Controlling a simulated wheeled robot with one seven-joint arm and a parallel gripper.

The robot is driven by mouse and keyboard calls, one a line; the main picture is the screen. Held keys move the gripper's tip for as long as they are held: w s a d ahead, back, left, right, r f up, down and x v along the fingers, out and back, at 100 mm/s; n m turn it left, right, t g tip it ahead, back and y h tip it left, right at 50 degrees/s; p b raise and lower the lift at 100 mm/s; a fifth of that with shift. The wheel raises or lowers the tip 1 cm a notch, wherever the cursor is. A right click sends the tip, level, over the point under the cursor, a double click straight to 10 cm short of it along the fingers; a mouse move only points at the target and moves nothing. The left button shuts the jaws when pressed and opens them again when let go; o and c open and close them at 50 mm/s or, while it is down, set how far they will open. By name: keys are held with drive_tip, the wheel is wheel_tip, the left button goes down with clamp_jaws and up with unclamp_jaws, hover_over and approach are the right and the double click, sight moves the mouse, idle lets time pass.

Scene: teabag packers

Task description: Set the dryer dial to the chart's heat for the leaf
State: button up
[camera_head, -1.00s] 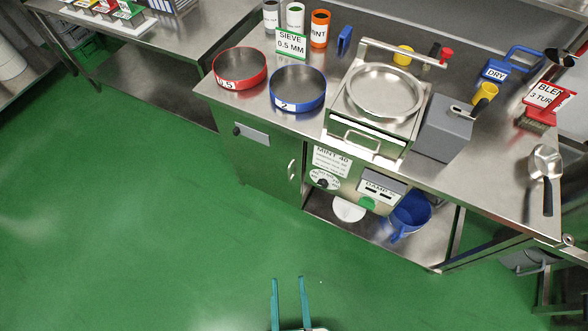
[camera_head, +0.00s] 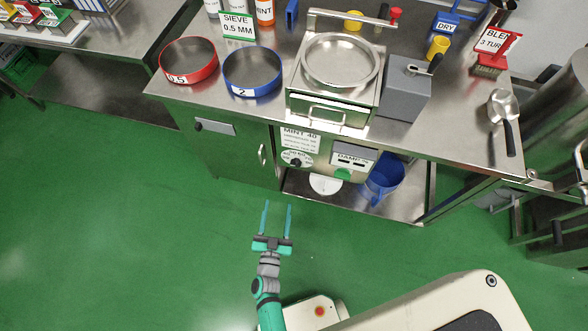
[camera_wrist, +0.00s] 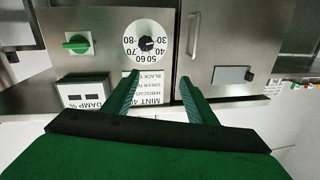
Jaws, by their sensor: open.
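The dryer's black dial (camera_head: 296,161) sits on a round white scale on the cabinet front. It also shows upside down in the wrist view (camera_wrist: 147,43), with numbers from 30 to 80; I cannot tell its exact setting. The white chart (camera_head: 300,139) is just above it. Its top line reads MINT 40; the smaller lines are hard to read, and in the wrist view a finger partly covers the chart (camera_wrist: 147,88). My gripper (camera_head: 278,205) is open and empty, in front of the cabinet and apart from the dial. Its fingers (camera_wrist: 158,80) point toward the panel.
A green knob (camera_head: 342,174) and a DAMP % display (camera_head: 352,158) sit right of the dial. A door handle (camera_head: 262,155) is to its left. A blue bucket (camera_head: 383,180) stands on the lower shelf. Sieves (camera_head: 252,72) lie on the counter. The green floor (camera_head: 130,220) is clear.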

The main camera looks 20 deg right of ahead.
drive_tip(key=m+g+h, duration=0.1)
drive_tip(key=h, duration=0.1)
approach(295, 166)
drive_tip(key=x, duration=0.8)
drive_tip(key=shift+w+d+r, duration=0.15)
drive_tip(key=shift+r, duration=0.1)
drive_tip(key=c, duration=1.1)
